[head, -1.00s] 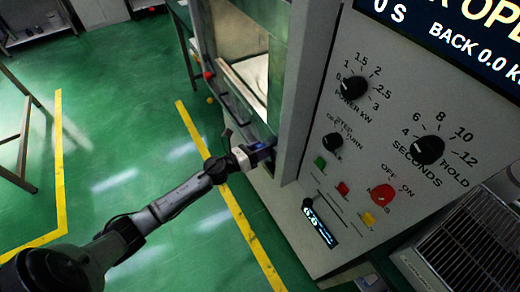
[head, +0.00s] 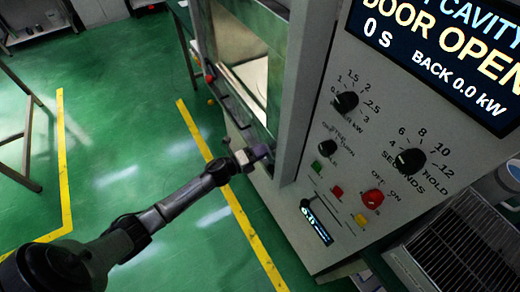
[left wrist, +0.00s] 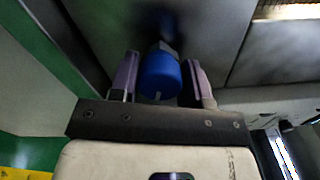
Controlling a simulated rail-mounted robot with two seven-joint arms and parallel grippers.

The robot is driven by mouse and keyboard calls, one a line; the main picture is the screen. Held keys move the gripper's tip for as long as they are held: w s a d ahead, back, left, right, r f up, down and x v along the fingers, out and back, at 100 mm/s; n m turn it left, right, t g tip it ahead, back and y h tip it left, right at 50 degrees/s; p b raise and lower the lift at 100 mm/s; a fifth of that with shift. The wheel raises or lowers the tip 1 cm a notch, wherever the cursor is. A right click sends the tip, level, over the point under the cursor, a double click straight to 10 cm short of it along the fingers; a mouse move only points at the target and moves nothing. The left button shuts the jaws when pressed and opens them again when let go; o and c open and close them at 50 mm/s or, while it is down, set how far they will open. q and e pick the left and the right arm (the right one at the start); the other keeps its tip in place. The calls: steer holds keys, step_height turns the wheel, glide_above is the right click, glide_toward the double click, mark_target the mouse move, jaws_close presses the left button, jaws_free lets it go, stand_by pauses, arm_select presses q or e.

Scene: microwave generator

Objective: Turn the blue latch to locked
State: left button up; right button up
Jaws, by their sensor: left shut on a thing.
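The blue latch (left wrist: 160,75) shows in the left wrist view as a round blue handle on a grey metal mount, between the two purple-grey fingers of my left gripper (left wrist: 161,82). The gripper is shut on it. In the head view my left gripper (head: 260,152) is at the front edge of the microwave generator cabinet (head: 290,215), beside the open cavity. The latch is hidden there by the fingers. My right gripper is in neither view.
The display (head: 440,45) reads "DOOR OPEN", 0 S and 0.0 kW. Black knobs (head: 345,101), a red OFF/ON knob (head: 373,199) and small coloured buttons are on the panel. A vented metal box (head: 450,255) stands at the lower right. Green floor at left is mostly clear.

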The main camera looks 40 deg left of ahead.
arm_select(q)
steer(key=n+p, duration=0.3)
steer(key=n, duration=0.3)
steer(key=shift+a, duration=0.1)
steer(key=shift+n+p, duration=0.6)
steer(key=shift+n, duration=0.7)
steer(key=o, duration=0.7)
steer(key=shift+o, duration=0.8)
